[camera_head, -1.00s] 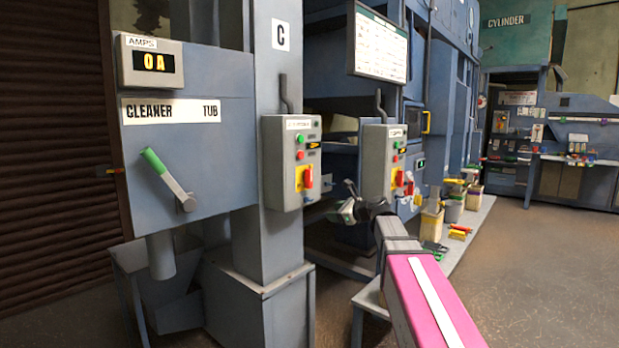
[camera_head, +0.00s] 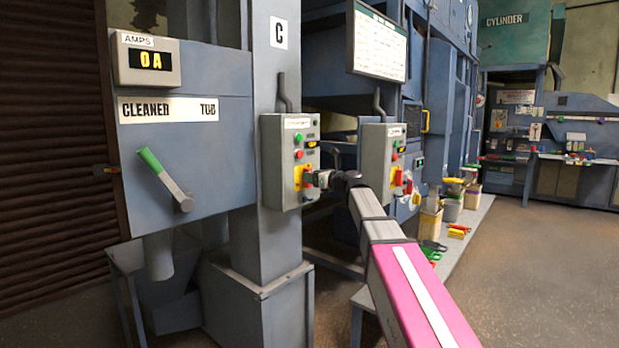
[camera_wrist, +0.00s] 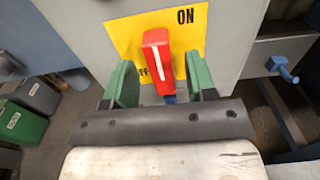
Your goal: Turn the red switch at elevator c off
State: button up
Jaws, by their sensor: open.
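The red switch (camera_wrist: 157,55) shows large in the wrist view, a red handle with a white line, on a yellow plate (camera_wrist: 190,30) marked ON. It stands nearly upright in that view, its top leaning slightly left. The switch sits on the grey control box (camera_head: 279,165) on the column with the C sign (camera_head: 279,33). My gripper (camera_wrist: 160,85) is open, its green fingers on either side of the handle, with a gap on each side. In the head view my gripper (camera_head: 318,178) is at the box's right face and partly covers the switch.
A second grey box (camera_head: 376,160) with its own red switch stands to the right, behind my arm. A cleaner tub panel with a green-handled lever (camera_head: 165,178) is at left. A blue knob (camera_wrist: 283,68) sticks out at right in the wrist view. Floor at right is clear.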

jog(key=shift+x, duration=1)
jog(key=c, duration=0.9)
